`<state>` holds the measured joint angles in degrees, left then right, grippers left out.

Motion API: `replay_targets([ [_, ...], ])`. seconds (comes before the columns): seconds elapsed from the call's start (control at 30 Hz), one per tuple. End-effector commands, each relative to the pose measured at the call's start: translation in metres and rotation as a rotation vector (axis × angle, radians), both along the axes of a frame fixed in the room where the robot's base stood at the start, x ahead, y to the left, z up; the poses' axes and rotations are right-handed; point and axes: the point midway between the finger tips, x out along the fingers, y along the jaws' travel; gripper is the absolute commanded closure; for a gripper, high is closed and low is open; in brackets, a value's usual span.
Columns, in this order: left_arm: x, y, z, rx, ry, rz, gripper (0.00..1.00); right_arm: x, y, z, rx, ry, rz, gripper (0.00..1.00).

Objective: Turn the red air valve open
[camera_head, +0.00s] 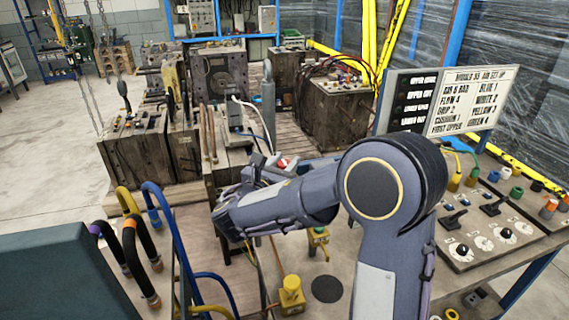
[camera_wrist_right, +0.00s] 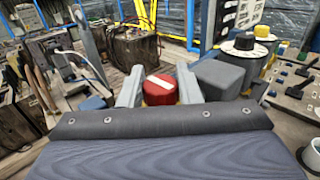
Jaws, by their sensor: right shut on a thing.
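The red air valve (camera_wrist_right: 158,90) is a round red knob with a white bar on top. In the right wrist view it sits between the two pale grey fingers of my right gripper (camera_wrist_right: 159,87), which is shut on it. The white bar lies at a slant across the knob. In the head view only a small red and white piece of the valve (camera_head: 284,163) shows past my right gripper (camera_head: 268,165). My right arm hides the bench around and below it. My left gripper is not in view.
A grey block (camera_wrist_right: 222,78) stands close right of the valve in the wrist view. A lettered board (camera_head: 446,100) and a panel with dials (camera_head: 480,240) stand on the right. Coloured hoses (camera_head: 165,220) loop at lower left. A yellow block (camera_head: 291,296) stands near the front.

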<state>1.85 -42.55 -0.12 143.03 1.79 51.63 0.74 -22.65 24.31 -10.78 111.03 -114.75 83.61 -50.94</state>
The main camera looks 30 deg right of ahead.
Motion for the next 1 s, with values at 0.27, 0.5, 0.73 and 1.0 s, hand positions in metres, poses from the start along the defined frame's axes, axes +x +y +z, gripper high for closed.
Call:
replay_targets([
  [0.27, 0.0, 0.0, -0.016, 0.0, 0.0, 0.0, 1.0, -0.002, -0.001, -0.003, 0.002, -0.002, 0.174, 0.92],
  [0.5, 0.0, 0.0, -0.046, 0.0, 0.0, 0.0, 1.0, -0.002, -0.003, -0.006, 0.001, -0.004, 0.394, 0.92],
  [0.73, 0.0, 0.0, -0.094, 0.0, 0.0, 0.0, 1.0, -0.003, -0.003, -0.01, -0.002, -0.009, 0.61, 0.92],
  [1.0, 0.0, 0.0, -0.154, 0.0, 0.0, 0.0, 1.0, -0.002, -0.002, -0.009, -0.005, -0.007, 0.825, 0.92],
])
